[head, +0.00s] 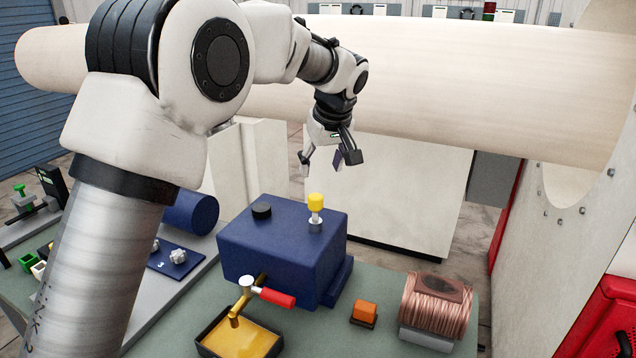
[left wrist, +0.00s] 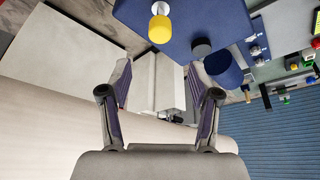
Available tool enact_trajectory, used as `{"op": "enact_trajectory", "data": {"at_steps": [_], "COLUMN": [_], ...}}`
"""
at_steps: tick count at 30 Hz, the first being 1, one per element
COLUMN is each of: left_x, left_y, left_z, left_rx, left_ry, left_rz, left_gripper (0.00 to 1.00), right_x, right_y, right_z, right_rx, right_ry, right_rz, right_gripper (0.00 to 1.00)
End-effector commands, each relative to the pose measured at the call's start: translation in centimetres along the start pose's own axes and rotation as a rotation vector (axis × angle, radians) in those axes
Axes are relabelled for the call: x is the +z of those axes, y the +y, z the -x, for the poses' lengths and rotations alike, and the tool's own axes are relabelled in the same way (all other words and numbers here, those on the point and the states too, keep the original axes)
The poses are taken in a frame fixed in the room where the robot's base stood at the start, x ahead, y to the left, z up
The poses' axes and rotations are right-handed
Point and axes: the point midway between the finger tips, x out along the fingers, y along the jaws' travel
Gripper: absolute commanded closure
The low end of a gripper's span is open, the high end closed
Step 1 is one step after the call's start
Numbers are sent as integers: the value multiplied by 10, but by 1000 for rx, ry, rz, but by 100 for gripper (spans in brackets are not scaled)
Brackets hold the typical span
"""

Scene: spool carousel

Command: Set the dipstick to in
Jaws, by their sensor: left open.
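The dipstick (head: 316,207) has a yellow knob on a pale stem and stands upright on top of a dark blue box (head: 265,264). How deep its stem sits cannot be told for sure; some stem shows below the knob. My left gripper (head: 325,165) is open and empty, above and behind the box in the head view, apart from the dipstick. In the left wrist view the yellow knob (left wrist: 160,29) is at the top centre, beyond the open fingers (left wrist: 160,82). My right gripper is not in view.
A black cap (head: 262,210) sits on the box top, left of the dipstick. A tap with a red handle (head: 272,297) is on the box front, above a tray of yellow liquid (head: 204,340). A copper spool (head: 436,302) and an orange block (head: 365,311) stand right.

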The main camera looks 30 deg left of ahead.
Motion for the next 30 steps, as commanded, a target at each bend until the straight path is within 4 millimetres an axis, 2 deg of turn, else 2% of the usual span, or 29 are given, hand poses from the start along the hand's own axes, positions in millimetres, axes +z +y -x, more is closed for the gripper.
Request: {"op": "enact_trajectory", "data": {"at_steps": [3,10,11,15,16,19,21,23,24,26,28,30], "left_x": [0,0,0,-2,-2,2,4,7,8,8,2,0], "left_y": [0,0,0,3,5,10,6,-2,-11,-22,-27,-27], "left_z": [11,13,13,12,11,-2,-4,3,13,30,47,52], "left_rx": [0,-1,-1,14,25,74,135,191,225,252,268,271], "left_ry": [0,-1,-1,9,16,44,98,170,216,246,276,284], "left_rz": [0,-1,-1,-101,-160,-435,-637,-780,-815,-800,-784,-780], "left_gripper": [38,38,45,95,100,100,100,100,100,100,100,100], "right_x": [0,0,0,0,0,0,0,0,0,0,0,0], "right_y": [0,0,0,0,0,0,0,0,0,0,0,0], "right_z": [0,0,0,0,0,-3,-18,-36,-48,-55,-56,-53], "right_rx": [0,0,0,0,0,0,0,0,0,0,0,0], "right_ry": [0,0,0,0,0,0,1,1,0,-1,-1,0], "right_rz": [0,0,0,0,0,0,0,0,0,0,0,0], "right_gripper": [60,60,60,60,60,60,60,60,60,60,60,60]}}
